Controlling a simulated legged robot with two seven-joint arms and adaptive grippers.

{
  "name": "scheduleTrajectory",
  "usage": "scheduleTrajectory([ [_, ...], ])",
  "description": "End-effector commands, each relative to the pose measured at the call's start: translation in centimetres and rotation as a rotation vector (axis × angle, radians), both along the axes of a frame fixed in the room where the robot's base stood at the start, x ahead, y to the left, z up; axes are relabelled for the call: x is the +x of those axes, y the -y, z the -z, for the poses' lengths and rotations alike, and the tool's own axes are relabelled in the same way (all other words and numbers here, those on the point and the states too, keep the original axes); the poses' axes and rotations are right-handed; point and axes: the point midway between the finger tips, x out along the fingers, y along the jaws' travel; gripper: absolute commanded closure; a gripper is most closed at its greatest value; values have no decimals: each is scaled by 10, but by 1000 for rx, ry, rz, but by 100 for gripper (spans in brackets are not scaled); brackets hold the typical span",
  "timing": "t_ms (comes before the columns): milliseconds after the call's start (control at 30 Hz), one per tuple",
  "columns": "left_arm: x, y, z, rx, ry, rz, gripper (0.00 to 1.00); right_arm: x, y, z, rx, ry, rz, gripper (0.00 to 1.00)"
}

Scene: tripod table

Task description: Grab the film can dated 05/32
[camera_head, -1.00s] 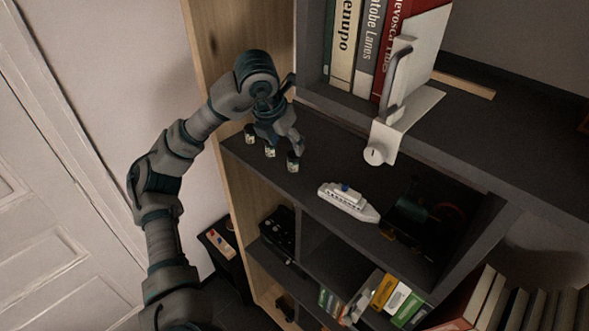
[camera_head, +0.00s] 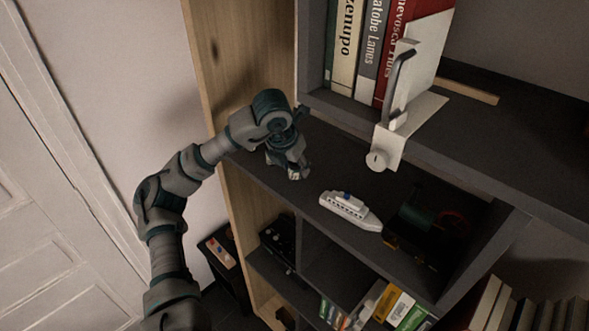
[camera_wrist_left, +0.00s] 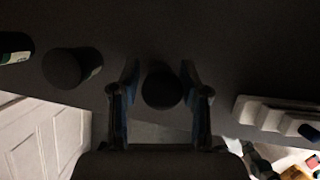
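A film can (camera_wrist_left: 162,88) with a dark round lid stands between the two fingers of my left gripper (camera_wrist_left: 160,92) in the wrist view. The fingers are open, with a narrow gap on each side of the can. In the head view the left gripper (camera_head: 295,174) is low over the middle shelf, and a bit of the can's pale label shows at the fingers. Two more film cans, one (camera_wrist_left: 72,67) near and one (camera_wrist_left: 14,48) at the edge, stand to the left in the wrist view. No date is readable. The right gripper is not in view.
A white toy ship (camera_head: 349,209) lies on the shelf (camera_head: 340,158) right of the gripper; a dark toy vehicle (camera_head: 415,226) is beyond it. The wooden side panel (camera_head: 230,80) bounds the left.

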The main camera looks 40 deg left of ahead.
Motion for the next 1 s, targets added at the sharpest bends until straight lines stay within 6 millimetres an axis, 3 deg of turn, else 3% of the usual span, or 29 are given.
scheduleTrajectory([
  [33,0,0,0,0,0,0,75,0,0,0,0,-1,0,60],
  [100,0,0,0,0,0,0,91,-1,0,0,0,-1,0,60],
  [467,1,0,-2,0,-1,0,91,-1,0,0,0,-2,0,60],
  [767,1,2,-35,-2,3,1,91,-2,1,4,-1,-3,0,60],
  [1000,-48,22,-42,4,6,3,91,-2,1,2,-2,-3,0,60],
])
